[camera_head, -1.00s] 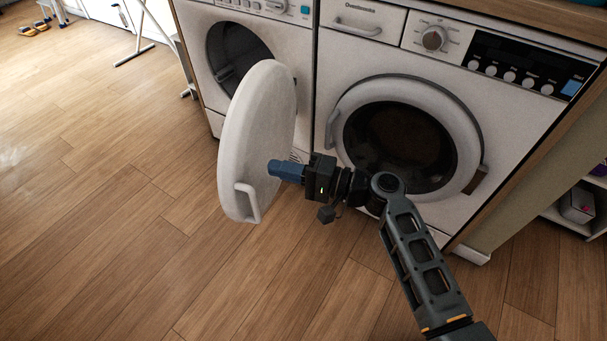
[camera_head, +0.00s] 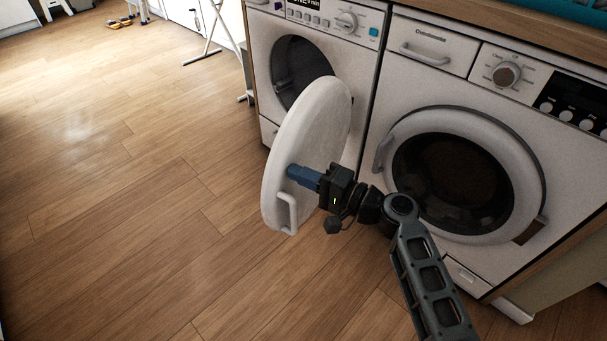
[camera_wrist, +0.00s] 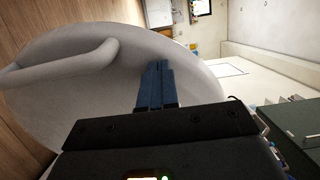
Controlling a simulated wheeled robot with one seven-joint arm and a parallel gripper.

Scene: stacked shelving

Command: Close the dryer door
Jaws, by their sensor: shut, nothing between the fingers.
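The dryer (camera_head: 352,62) is the white machine on the left, with its dark round opening (camera_head: 298,72) uncovered. Its round white door (camera_head: 318,125) stands swung out from the front, with a bar handle (camera_head: 287,213) near its lower free edge. My gripper (camera_head: 292,171) is shut and empty, its blue fingertips at the door's outer face, above the handle. In the wrist view the closed fingers (camera_wrist: 155,80) point at the door (camera_wrist: 95,95), with the handle (camera_wrist: 62,66) to their left. Whether the tips touch the door I cannot tell.
A second white machine (camera_head: 425,80) with its round door shut (camera_head: 515,200) stands at the right, behind my arm. Wooden floor (camera_head: 130,200) to the left is clear. A white folding rack (camera_head: 212,35) stands beyond the dryer.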

